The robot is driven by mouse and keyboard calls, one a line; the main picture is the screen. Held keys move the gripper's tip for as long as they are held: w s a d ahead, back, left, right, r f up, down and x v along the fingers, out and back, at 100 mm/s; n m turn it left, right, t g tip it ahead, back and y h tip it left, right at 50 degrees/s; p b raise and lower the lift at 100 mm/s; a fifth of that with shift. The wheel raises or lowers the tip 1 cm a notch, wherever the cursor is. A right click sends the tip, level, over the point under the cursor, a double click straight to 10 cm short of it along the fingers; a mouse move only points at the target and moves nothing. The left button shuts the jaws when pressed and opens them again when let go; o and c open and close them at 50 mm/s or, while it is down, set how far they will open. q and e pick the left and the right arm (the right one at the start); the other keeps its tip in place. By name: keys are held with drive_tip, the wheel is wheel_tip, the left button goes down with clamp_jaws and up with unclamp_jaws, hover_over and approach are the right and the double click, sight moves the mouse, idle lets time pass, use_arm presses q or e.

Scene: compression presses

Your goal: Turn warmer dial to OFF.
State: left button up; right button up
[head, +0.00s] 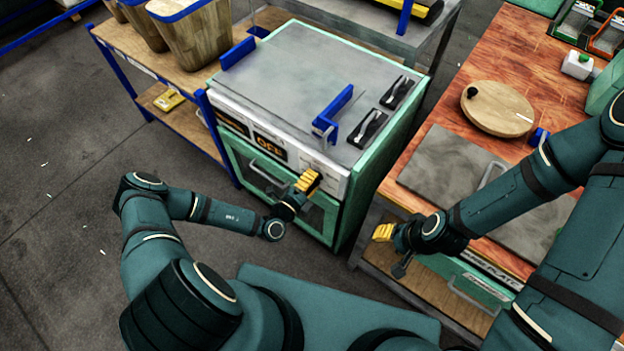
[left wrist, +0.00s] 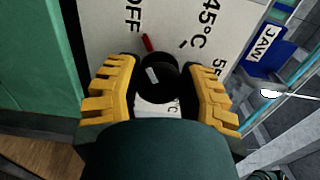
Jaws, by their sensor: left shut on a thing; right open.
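The warmer (head: 320,75) is a green-sided cabinet with a grey top and a white front panel. Its black dial (left wrist: 158,80) sits between the yellow fingers of my left gripper (left wrist: 158,90), which is shut on it. A short red mark (left wrist: 147,43) shows at the dial's edge, between the printed OFF (left wrist: 132,15) and 45°C, nearer OFF. A small white mark lies on the knob. In the head view my left gripper (head: 308,181) is at the right part of the front panel and hides the dial. My right gripper (head: 383,232) is open and empty, left of the wooden bench.
An orange-lettered OFF display (head: 270,145) is on the warmer's front, above its door handle (head: 268,178). The wooden bench (head: 510,75) on the right holds a round board (head: 497,109) and a grey plate (head: 455,165). A shelf with wooden bins (head: 185,40) stands left. Floor at left is clear.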

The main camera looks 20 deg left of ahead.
use_arm(q)
drive_tip(key=o, duration=1.2)
drive_tip(key=shift+s, duration=0.1)
drive_tip(key=v, duration=1.1)
drive_tip(key=shift+s+a, duration=0.15)
drive_tip(key=shift+s, duration=0.25)
drive_tip(key=shift+r, duration=0.1)
